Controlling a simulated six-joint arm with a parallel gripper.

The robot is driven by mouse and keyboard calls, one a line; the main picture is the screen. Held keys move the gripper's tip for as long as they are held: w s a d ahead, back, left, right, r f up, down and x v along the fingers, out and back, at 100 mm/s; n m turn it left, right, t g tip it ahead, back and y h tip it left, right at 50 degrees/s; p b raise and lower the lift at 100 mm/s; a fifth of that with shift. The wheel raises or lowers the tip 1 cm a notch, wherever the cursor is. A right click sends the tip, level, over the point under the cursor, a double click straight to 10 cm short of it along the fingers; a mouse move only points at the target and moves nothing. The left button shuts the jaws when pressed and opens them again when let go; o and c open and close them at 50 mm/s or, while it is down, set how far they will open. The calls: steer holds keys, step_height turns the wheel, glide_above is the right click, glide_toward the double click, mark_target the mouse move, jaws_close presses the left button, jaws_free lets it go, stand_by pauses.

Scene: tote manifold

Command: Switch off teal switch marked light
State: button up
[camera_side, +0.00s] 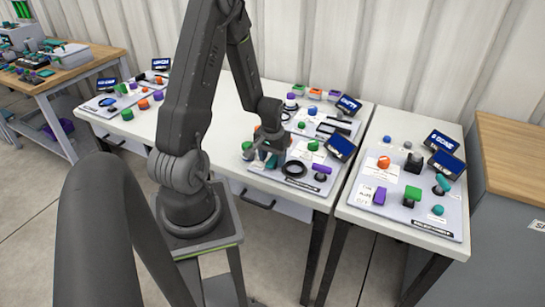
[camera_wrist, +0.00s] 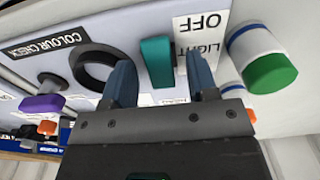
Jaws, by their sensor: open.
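The teal switch (camera_wrist: 157,62) stands up from a light panel in the wrist view, beside a white label (camera_wrist: 201,30) that reads LIGHT and OFF upside down. My gripper (camera_wrist: 160,66) is open, with one finger to the left of the switch and one to its right. A gap shows between the switch and the left finger; the right finger is close, and I cannot tell if it touches. In the side view my gripper (camera_side: 268,158) is low over the front panel of the middle table and mostly hides the switch.
A green-capped white knob (camera_wrist: 271,73) stands right of the switch, and a black ring (camera_wrist: 98,68) is close on the left. A purple control (camera_side: 321,170) and a blue screen (camera_side: 341,147) are on the panel's right. Another panel (camera_side: 405,220) fills the right table.

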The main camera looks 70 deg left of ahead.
mark_target(272, 161)
step_height(272, 161, up, 14)
steer(key=shift+s+d, duration=0.2)
stand_by(0.4)
steer(key=shift+f, duration=0.1)
steer(key=w+d+r+m+t+y, duration=0.1)
steer(key=d+r+m, duration=0.1)
steer(key=d+r, duration=0.3)
steer(key=w+d+r+m+t, duration=0.1)
steer(key=d+r+m+t, duration=0.15)
steer(key=d, duration=0.55)
steer(key=s+d+r+m+t+h, duration=0.1)
steer(key=s+d+r+m, duration=0.3)
steer(key=d, duration=0.7)
step_height(272, 161, up, 2)
steer(key=shift+s+d+r+t, duration=0.1)
steer(key=shift+s+d+t, duration=0.3)
steer(key=shift+s, duration=0.75)
steer(key=shift+a+m, duration=0.1)
steer(key=shift+m, duration=0.15)
